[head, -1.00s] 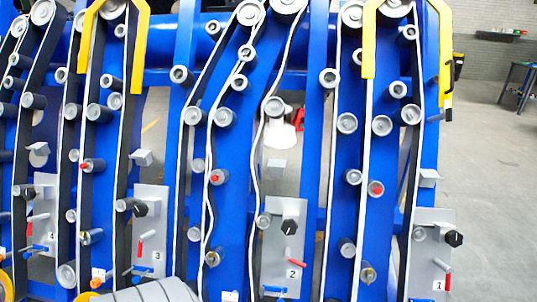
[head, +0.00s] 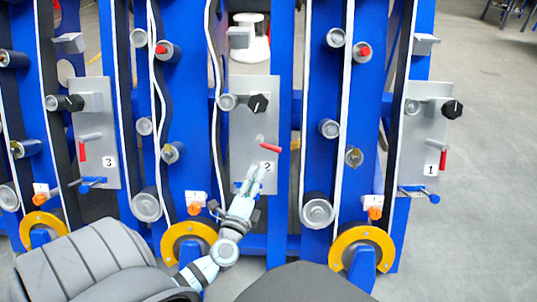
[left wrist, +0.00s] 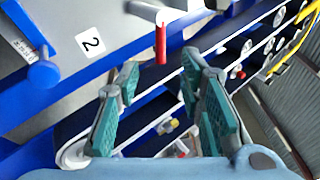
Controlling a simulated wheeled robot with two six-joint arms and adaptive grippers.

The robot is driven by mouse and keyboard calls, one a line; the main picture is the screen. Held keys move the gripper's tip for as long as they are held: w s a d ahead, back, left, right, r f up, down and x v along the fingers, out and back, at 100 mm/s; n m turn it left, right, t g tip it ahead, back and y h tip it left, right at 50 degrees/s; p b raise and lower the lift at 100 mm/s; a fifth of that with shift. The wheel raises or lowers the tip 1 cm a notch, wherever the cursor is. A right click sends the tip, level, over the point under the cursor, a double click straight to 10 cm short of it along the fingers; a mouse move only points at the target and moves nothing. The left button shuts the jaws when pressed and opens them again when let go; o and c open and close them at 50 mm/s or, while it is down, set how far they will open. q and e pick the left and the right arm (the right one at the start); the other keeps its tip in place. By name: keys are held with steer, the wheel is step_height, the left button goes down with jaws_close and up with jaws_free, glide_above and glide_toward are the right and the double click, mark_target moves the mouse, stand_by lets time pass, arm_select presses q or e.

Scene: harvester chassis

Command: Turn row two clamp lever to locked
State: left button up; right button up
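The row two panel (head: 240,130) is a grey plate marked with a "2" label (head: 267,167). Its red-handled lever (head: 272,147) points right and slightly down in the head view. A black knob (head: 258,103) sits above it. My left gripper (head: 251,177) is just below the lever, pointing up at the panel and covering the panel's lower part. In the left wrist view the teal-padded fingers (left wrist: 160,66) are spread, with the red lever (left wrist: 161,43) showing between and beyond the tips. I see no grip on it. A blue handle (left wrist: 44,74) shows at left. My right gripper is out of view.
Row three panel (head: 96,125) stands to the left and row one panel (head: 415,150) to the right. Belts and rollers (head: 317,210) flank the panels. Yellow curved guards (head: 188,240) stand low in front. Open floor (head: 490,180) lies at the right.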

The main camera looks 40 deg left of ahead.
arm_select(q)
glide_toward(268, 145)
steer(key=x, duration=0.3)
steer(key=shift+w+a+f, duration=0.1)
steer(key=shift+w+f, duration=0.2)
steer(key=shift+f, duration=0.05)
steer(key=b+x, duration=0.1)
steer(key=x, duration=0.5)
steer(key=shift+w+a+f+b, duration=0.1)
steer(key=shift+w+f+b, duration=0.05)
steer(key=shift+b, duration=0.2)
steer(key=shift+w+a, duration=0.1)
steer(key=shift+w, duration=0.15)
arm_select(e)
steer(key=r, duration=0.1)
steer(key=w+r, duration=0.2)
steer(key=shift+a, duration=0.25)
arm_select(q)
steer(key=shift+c, duration=0.6)
jaws_close()
